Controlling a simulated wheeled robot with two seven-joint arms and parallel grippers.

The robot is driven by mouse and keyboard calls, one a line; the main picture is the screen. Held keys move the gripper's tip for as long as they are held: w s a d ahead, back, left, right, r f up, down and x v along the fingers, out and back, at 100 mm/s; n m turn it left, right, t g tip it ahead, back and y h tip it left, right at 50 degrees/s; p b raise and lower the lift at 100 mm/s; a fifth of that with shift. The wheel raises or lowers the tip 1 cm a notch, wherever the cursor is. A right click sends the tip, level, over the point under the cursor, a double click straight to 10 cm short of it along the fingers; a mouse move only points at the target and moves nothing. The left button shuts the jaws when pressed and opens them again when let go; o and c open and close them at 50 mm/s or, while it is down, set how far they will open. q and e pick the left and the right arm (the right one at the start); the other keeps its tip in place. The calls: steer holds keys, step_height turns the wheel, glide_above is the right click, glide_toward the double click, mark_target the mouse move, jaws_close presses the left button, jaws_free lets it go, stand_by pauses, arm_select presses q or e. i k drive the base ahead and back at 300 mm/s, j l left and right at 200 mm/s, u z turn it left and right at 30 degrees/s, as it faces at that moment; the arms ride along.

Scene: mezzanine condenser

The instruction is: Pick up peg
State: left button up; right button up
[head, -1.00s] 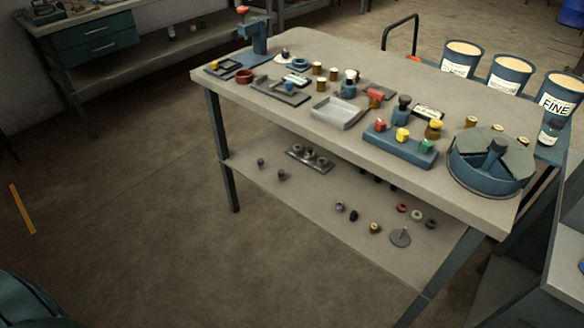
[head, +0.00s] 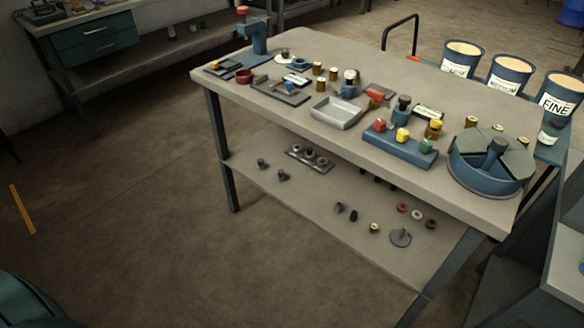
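No single thing is clearly the task's peg. A long blue block (head: 388,146) near the front edge of the workbench top holds a red piece (head: 380,126), a yellow piece (head: 402,135) and a green piece (head: 426,146). Small dark peg-like pieces (head: 353,215) stand on the lower shelf, with a short brass-topped one (head: 374,228) to their right. A grey disc with a thin upright stem (head: 400,238) is also there. Several brass cylinders (head: 318,69) stand on the top. Neither of my grippers is in view.
The workbench top (head: 290,110) is crowded, with a shallow grey tray (head: 338,113), a blue press (head: 256,38) and a round blue sectioned drum (head: 485,183). Labelled bins (head: 510,75) stand behind at right. The floor (head: 120,190) at left is mostly clear.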

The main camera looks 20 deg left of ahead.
mark_target(280, 173)
steer(key=i+j+z, duration=0.1)
steer(key=j, duration=0.2)
steer(key=i+j, duration=0.25)
steer(key=i+j+z, duration=0.15)
steer(key=j, duration=0.25)
steer(key=i+j+z, duration=0.1)
steer(key=j, duration=0.25)
steer(key=i+j, duration=0.2)
steer(key=j, duration=0.15)
steer(key=i+j+z, duration=0.15)
steer(key=j, duration=0.2)
steer(key=i+j+z, duration=0.1)
steer(key=j, duration=0.25)
